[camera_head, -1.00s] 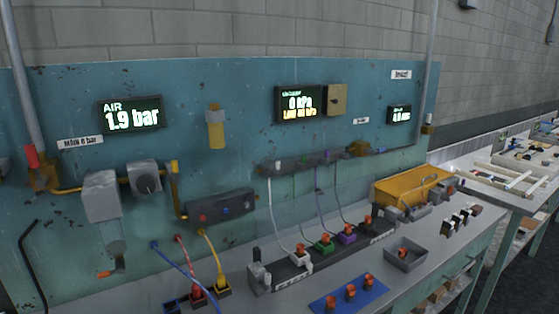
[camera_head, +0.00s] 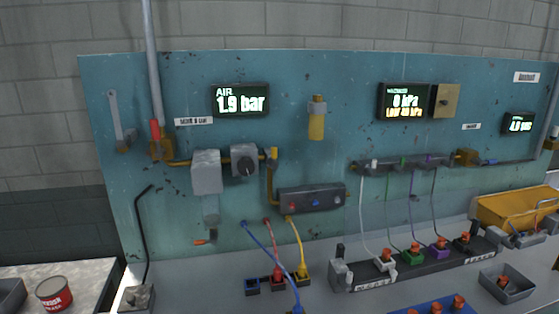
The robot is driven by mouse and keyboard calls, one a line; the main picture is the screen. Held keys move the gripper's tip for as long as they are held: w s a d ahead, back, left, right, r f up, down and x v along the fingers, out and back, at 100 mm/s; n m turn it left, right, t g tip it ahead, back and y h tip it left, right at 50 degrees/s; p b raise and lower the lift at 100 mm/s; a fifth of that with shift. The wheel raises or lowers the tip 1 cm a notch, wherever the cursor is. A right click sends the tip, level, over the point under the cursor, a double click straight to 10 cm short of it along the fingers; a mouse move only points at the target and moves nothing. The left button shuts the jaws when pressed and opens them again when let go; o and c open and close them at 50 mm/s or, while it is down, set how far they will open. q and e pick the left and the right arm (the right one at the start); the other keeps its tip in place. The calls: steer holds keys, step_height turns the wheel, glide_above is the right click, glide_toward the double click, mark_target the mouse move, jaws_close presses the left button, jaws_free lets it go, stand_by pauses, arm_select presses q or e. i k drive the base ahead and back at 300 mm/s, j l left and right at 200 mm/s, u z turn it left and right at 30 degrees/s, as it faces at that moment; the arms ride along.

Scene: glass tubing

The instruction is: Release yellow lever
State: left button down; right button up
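Neither of my grippers shows in the head view. Three small blocks stand on the bench at the foot of the panel, in blue (camera_head: 252,285), red (camera_head: 277,283) and yellow (camera_head: 303,274). A yellow tube (camera_head: 296,243) runs from the dark manifold (camera_head: 312,199) down to the yellow block. A red tube (camera_head: 271,248) and a blue tube (camera_head: 264,252) also come down there. The yellow lever is too small to make out for certain at the yellow block. A small yellow fitting (camera_head: 273,154) sits on the pipe above the manifold.
The teal panel (camera_head: 330,70) carries an air display (camera_head: 240,99) reading 1.9 bar. A rack with white, green and purple blocks (camera_head: 439,246) stands right of the three blocks. A grey tray (camera_head: 507,284) is at right, and a red can (camera_head: 54,293) at lower left.

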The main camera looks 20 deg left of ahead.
mark_target(273, 163)
steer(key=i+l+u, duration=0.1)
steer(key=l, duration=0.25)
steer(key=i+l+u, duration=0.1)
steer(key=u, duration=0.45)
steer(key=l+u, duration=0.15)
steer(key=u, duration=0.35)
steer(key=l+u, duration=0.15)
steer(key=u, duration=0.3)
